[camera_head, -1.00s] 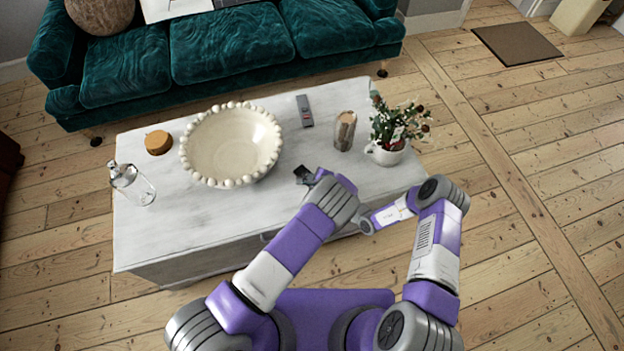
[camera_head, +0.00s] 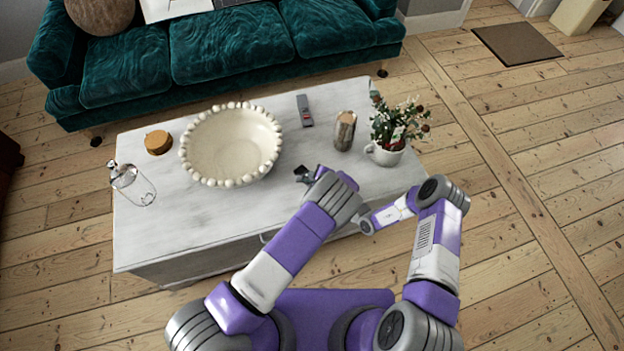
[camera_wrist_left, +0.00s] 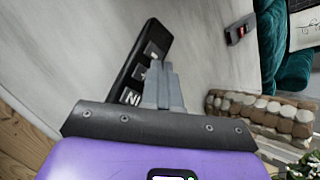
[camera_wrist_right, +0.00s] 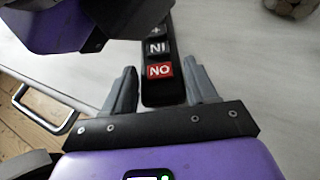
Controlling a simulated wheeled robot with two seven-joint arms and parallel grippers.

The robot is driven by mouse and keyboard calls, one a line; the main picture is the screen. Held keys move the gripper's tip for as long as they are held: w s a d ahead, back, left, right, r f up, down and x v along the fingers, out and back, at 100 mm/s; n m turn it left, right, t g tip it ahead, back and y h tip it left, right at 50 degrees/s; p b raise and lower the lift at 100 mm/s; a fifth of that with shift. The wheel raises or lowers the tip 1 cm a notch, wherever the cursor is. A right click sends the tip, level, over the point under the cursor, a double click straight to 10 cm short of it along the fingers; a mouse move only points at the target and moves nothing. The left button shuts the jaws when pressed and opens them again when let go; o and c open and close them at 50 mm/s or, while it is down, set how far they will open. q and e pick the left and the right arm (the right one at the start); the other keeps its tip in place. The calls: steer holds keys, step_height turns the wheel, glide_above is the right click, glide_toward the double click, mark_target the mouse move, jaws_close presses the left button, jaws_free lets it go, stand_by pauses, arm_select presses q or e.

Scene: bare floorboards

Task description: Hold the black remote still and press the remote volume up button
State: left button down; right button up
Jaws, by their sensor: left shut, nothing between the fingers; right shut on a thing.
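The black remote (camera_head: 302,173) is near the coffee table's front edge, partly covered by my left arm in the head view. The left wrist view shows its dark body (camera_wrist_left: 146,44) with several buttons. The right wrist view shows a red NO button and an IN button on it (camera_wrist_right: 158,32). My right gripper (camera_wrist_right: 160,68) is shut on the remote, one finger on each side. My left gripper (camera_wrist_left: 161,70) is shut and empty, its fingertips over the remote's button face beside a plus-marked button. I cannot tell if they touch it. The right fingers are hidden in the head view.
On the white coffee table (camera_head: 150,225) are a cream beaded bowl (camera_head: 232,145), a grey remote (camera_head: 305,110), a wooden cylinder (camera_head: 344,132), a potted plant (camera_head: 388,140), a round wooden box (camera_head: 158,142) and a glass bottle (camera_head: 130,183). A green sofa (camera_head: 230,45) stands behind.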

arm_select(q)
steer(key=shift+r, duration=2.5)
stand_by(0.9)
arm_select(e)
steer(key=o, duration=1.2)
